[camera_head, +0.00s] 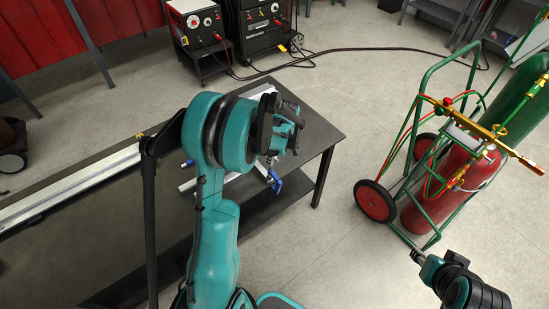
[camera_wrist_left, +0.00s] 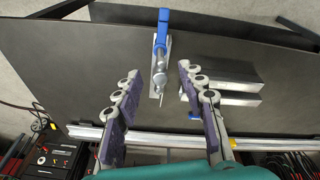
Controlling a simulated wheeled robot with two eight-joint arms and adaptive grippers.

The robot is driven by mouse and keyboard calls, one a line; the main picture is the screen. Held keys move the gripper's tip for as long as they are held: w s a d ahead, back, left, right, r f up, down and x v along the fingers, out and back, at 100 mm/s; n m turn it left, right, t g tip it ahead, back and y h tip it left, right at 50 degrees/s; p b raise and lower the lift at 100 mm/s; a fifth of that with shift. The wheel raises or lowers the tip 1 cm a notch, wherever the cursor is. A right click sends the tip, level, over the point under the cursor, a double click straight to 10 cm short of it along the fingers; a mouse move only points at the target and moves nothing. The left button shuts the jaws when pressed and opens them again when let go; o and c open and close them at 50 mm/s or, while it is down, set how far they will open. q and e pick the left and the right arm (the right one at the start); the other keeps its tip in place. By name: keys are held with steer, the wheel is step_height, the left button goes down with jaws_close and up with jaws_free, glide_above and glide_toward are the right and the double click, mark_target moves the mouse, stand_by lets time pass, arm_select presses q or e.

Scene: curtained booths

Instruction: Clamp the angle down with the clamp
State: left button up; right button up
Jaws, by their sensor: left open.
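The clamp (camera_wrist_left: 159,80), with a blue handle (camera_wrist_left: 161,22) and a metal body, shows between the fingers of my open left gripper (camera_wrist_left: 157,72). I cannot tell whether the fingers touch it. Its blue handle also shows in the head view (camera_head: 274,182), near the table edge. The angle (camera_wrist_left: 232,73), bright metal, lies just right of the clamp in the wrist view. In the head view my left gripper (camera_head: 287,132) is over the table and my arm hides much of the angle. My right gripper (camera_head: 420,257) is at the lower right, away from the table, its fingers unclear.
The dark table (camera_head: 85,215) carries a long pale metal rail (camera_head: 75,185). A small blue part (camera_wrist_left: 193,116) sits below the angle. A gas-cylinder cart (camera_head: 430,165) stands to the right, and welding machines (camera_head: 200,35) stand behind. Floor is clear between table and cart.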

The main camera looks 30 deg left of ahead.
arm_select(q)
jaws_close()
steer(key=m, duration=0.3)
steer(key=shift+b, duration=0.4)
steer(key=m+b, duration=0.1)
steer(key=m, duration=0.8)
